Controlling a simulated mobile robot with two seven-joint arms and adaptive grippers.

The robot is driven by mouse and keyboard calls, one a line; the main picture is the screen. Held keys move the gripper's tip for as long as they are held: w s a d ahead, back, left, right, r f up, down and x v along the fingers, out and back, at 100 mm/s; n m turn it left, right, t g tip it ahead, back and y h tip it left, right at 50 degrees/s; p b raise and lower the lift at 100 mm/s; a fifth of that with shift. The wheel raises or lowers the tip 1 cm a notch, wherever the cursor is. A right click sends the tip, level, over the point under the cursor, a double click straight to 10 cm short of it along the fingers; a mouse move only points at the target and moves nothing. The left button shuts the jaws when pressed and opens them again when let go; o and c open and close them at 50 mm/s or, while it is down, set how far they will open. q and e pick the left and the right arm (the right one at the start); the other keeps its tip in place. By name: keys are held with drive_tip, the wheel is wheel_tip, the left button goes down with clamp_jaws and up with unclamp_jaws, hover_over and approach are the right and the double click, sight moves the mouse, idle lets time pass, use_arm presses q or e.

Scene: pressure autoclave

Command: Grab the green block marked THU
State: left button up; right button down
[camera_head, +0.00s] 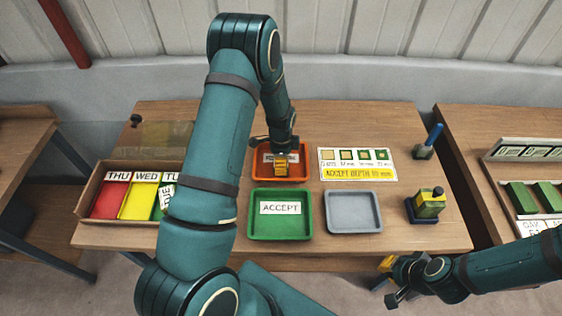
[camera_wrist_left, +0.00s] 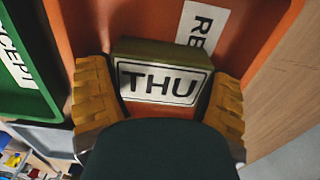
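The green block marked THU (camera_wrist_left: 160,80) is in the orange-red tray (camera_wrist_left: 85,20), seen in the left wrist view. Its top is olive green and its white label faces the camera. My left gripper (camera_wrist_left: 160,92) has one yellow finger on each side of the block, very close to its sides; whether they press on it is unclear. In the head view my left gripper (camera_head: 282,163) points down over the same tray (camera_head: 258,176) and hides the block. My right gripper (camera_head: 388,282) is low at the table's front edge, its fingers apart and empty.
The green ACCEPT tray (camera_head: 280,229) and a grey tray (camera_head: 353,212) stand in front. A sign (camera_head: 357,164), a blue marker in a stand (camera_head: 429,141) and a yellow-green device (camera_head: 428,205) are at right. A box of coloured cards (camera_head: 90,205) is at left.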

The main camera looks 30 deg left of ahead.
use_arm(q)
drive_tip(key=c, duration=0.4)
drive_tip(key=shift+o, duration=0.2)
